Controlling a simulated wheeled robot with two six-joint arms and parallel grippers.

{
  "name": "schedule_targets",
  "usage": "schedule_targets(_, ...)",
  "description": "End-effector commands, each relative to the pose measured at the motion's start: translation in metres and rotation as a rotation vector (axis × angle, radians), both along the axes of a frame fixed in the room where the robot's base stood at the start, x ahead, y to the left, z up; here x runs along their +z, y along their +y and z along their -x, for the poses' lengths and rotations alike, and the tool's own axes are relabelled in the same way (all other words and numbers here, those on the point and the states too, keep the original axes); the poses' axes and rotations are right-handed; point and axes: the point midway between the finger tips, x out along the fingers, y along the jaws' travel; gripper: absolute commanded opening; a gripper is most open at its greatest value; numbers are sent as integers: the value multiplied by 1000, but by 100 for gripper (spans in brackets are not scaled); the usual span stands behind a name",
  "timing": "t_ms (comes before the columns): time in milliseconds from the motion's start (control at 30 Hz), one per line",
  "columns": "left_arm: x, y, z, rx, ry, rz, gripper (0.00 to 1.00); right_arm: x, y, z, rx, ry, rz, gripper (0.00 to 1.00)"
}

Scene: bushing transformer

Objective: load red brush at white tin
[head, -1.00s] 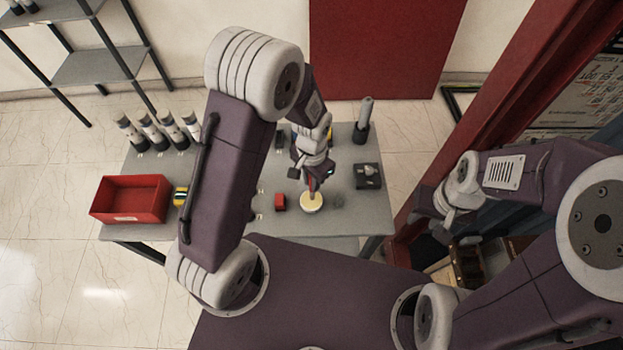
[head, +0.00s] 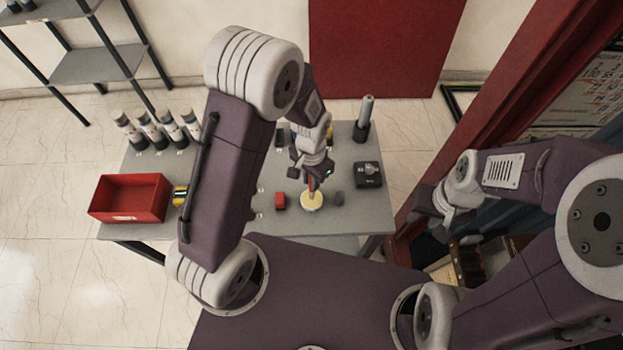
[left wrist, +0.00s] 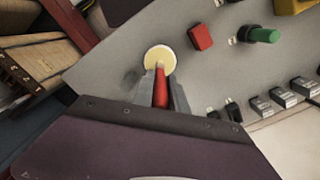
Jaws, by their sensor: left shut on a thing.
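The white tin (head: 311,202) stands on the grey table near its front edge, with a pale cream, round top. It also shows in the left wrist view (left wrist: 160,56). My left gripper (head: 313,184) is above the tin, pointing down. In the left wrist view my left gripper (left wrist: 160,86) is shut on the red brush (left wrist: 160,95), whose handle lies between the fingers. The brush's lower end reaches over the tin's top; I cannot tell whether it touches. My right gripper (head: 440,212) is empty, off the table's right side, its jaw opening unclear.
A red bin (head: 130,198) sits at the table's left end, beside a yellow-and-black item (head: 180,195). A small red block (head: 280,201) is left of the tin. A black box (head: 367,174) lies to the right. Several grey-and-white cylinders (head: 157,132) stand at the back left.

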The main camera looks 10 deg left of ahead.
Motion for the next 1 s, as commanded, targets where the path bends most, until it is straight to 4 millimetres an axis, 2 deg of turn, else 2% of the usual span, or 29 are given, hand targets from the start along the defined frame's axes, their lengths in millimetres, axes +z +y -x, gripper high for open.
schedule_targets(1000,-7,0,0,0,1,0,0,-3,0,0,0,0,0,36)
